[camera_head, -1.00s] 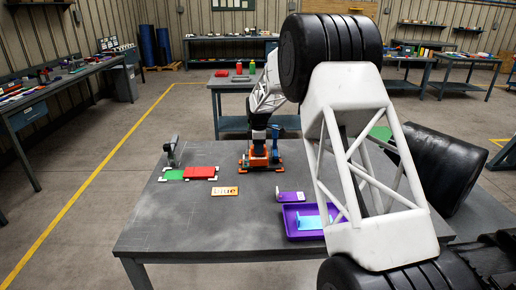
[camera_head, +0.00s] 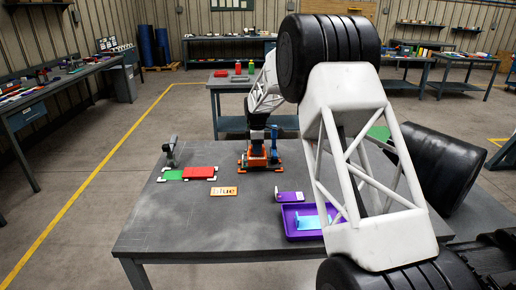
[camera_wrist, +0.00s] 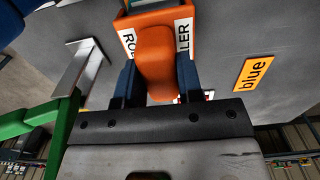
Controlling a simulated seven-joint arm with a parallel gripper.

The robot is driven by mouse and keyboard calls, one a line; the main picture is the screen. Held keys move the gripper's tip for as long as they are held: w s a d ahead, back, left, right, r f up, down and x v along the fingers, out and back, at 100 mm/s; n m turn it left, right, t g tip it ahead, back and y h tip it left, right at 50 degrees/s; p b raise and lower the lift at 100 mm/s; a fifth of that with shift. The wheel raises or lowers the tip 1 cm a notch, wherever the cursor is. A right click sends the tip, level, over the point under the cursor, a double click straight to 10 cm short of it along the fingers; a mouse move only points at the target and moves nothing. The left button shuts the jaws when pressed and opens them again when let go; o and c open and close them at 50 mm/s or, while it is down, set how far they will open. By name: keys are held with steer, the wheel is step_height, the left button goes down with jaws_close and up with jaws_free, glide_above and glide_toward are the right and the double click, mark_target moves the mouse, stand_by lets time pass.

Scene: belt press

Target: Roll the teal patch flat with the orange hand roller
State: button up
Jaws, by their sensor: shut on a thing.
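My gripper (camera_wrist: 158,78) is shut on an upright orange handle (camera_wrist: 157,60), with one blue finger on each side of it. The handle stands in an orange holder (camera_wrist: 150,15) labelled with letters that read as ROLLER, partly covered by the handle. In the head view my gripper (camera_head: 257,150) is low over the orange holder (camera_head: 250,166) at the back of the table. The roller's drum is hidden. A light blue piece (camera_head: 312,221) lies in a purple tray (camera_head: 290,235); I cannot tell whether it is the teal patch.
A red strip (camera_head: 200,172) and a green strip (camera_head: 173,175) lie left of the holder, by a grey upright lever (camera_head: 170,150). A card reading "blue" (camera_head: 224,191) and a purple-and-white piece (camera_head: 290,196) lie in front. The table's left front is clear.

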steer(key=shift+a+f, duration=0.1)
steer(key=shift+a, duration=0.2)
stand_by(0.7)
steer(key=shift+d, duration=0.35)
stand_by(0.5)
steer(key=shift+d, duration=0.3)
stand_by(0.4)
steer(key=shift+a, duration=0.65)
stand_by(0.8)
steer(key=shift+d, duration=0.65)
stand_by(0.5)
steer(key=shift+d, duration=0.55)
steer(key=shift+a, duration=0.95)
stand_by(1.3)
